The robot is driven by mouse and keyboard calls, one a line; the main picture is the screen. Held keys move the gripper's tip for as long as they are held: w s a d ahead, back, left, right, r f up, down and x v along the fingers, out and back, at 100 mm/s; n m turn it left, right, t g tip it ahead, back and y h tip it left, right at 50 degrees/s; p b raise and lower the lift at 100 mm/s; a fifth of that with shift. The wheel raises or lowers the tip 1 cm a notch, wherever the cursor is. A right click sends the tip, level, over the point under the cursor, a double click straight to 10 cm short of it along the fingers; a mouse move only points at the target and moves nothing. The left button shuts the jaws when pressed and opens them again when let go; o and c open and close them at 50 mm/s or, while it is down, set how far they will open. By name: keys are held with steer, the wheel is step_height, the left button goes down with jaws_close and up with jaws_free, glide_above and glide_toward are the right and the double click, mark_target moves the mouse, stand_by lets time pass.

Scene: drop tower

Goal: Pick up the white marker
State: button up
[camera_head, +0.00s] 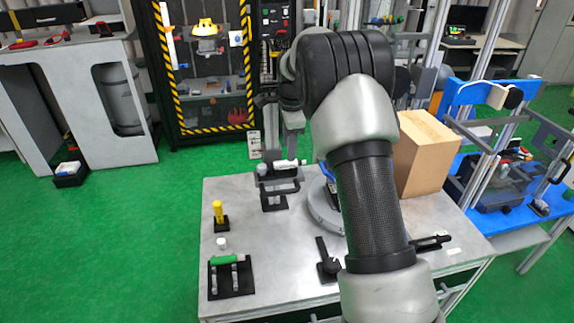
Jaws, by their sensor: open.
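My arm comes up from the lower right and bends over the table, with its wrist hanging down behind the elbow. My gripper (279,188) is over the far left part of the table and is open. It is small and dark here, so its fingertips are hard to make out. A short white bar (289,162) with a dark end shows right at the gripper; I cannot tell if it is the white marker or part of my wrist. A small white cylinder (222,243) stands on the table at the front left, apart from the gripper.
The grey table (275,255) also holds a yellow cylinder (218,211) upright on a black base, a green bar (227,259) on a black stand, a round grey disc (322,212) and a cardboard box (425,155). My arm hides part of the table.

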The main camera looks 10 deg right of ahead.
mark_target(290, 164)
steer(key=f, duration=0.5)
steer(key=shift+w+a+f, duration=0.15)
steer(key=shift+w+f, duration=0.15)
steer(key=shift+w, duration=0.05)
steer(key=shift+r, duration=0.1)
steer(key=c, duration=1)
